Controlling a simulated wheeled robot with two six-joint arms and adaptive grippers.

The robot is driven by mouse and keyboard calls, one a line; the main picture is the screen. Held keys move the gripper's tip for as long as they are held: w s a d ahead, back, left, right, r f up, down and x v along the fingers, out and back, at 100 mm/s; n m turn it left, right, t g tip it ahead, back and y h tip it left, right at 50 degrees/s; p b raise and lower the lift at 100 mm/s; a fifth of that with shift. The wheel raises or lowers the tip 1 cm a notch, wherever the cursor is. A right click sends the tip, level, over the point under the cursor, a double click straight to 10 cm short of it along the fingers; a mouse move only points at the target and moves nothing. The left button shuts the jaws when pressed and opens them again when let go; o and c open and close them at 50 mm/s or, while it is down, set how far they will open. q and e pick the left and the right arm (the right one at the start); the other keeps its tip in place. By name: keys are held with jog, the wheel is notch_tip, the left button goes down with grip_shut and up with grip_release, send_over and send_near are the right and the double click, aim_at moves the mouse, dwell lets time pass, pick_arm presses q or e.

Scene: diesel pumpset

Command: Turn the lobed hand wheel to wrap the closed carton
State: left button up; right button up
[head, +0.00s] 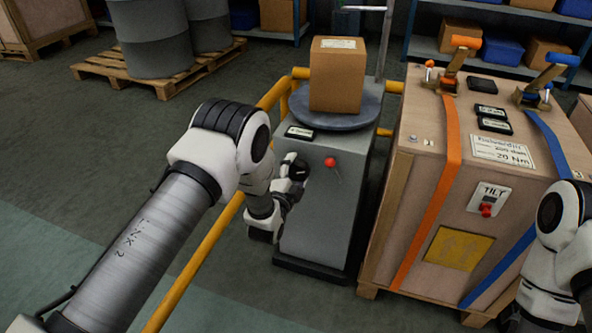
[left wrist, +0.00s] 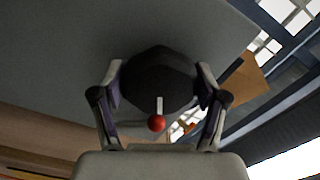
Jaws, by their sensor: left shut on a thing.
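The closed brown carton (head: 336,78) stands upright on the round grey turntable (head: 360,115) of a grey machine. The black lobed hand wheel (head: 298,166) is on the machine's front left side, partly hidden by my left gripper (head: 288,182). In the left wrist view the dark wheel (left wrist: 158,80) lies between the two fingers of my left gripper (left wrist: 158,92), which is shut on it. A red ball knob (head: 330,162) sits on the machine's front, and a red ball (left wrist: 156,123) also shows in the left wrist view. My right arm shows at the right edge; its gripper is out of view.
A large wooden crate (head: 420,175) with orange and blue straps stands close to the right of the machine. A yellow rail (head: 205,248) runs beside my left arm. Drums on a pallet (head: 160,82) stand at the back left. Open floor lies left.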

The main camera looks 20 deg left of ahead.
dwell(0.3)
pick_arm(q)
jog(key=o, duration=1.2)
jog(key=shift+c, duration=0.2)
jog(key=s, duration=1.2)
jog(key=shift+a, duration=0.2)
